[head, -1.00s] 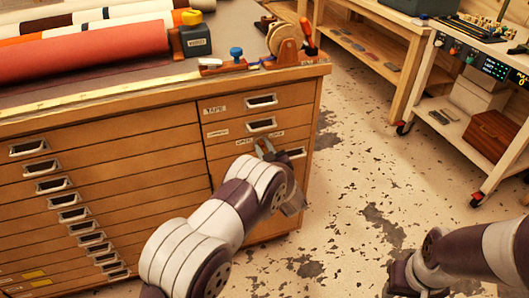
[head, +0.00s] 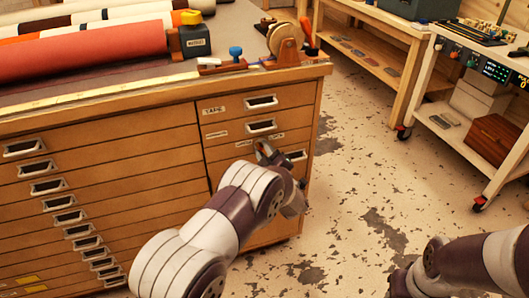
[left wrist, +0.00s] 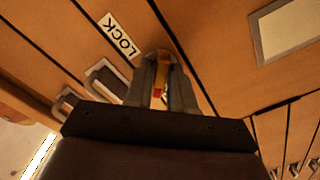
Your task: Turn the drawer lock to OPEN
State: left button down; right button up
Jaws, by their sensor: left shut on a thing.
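The drawer lock (left wrist: 159,88) is a small piece with yellow and red showing between my left fingers in the left wrist view. Most of it is hidden by the fingers, so I cannot tell which way it points. A white LOCK label (left wrist: 119,35) is on the wooden drawer front beside it. My left gripper (head: 262,148) is at the right column of the cabinet (head: 140,160), around the third drawer down. It is shut on the lock, and its fingers also show in the left wrist view (left wrist: 160,70).
Drawer pulls (head: 261,125) stick out close to the left gripper. On the cabinet top are a red roll (head: 80,48), a dark box (head: 195,41) and a tape dispenser (head: 285,45). A wheeled cart (head: 480,120) stands right. The floor between is clear.

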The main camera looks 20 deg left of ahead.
pick_arm(q)
jog(key=shift+f, duration=0.15)
jog(key=c, duration=1.1)
grip_release()
jog(key=shift+c, duration=0.2)
jog(key=p+v, duration=0.2)
jog(key=v, duration=1)
jog(key=shift+s+d+p, duration=0.25)
jog(key=shift+s+p, duration=0.05)
jog(key=shift+p, duration=0.1)
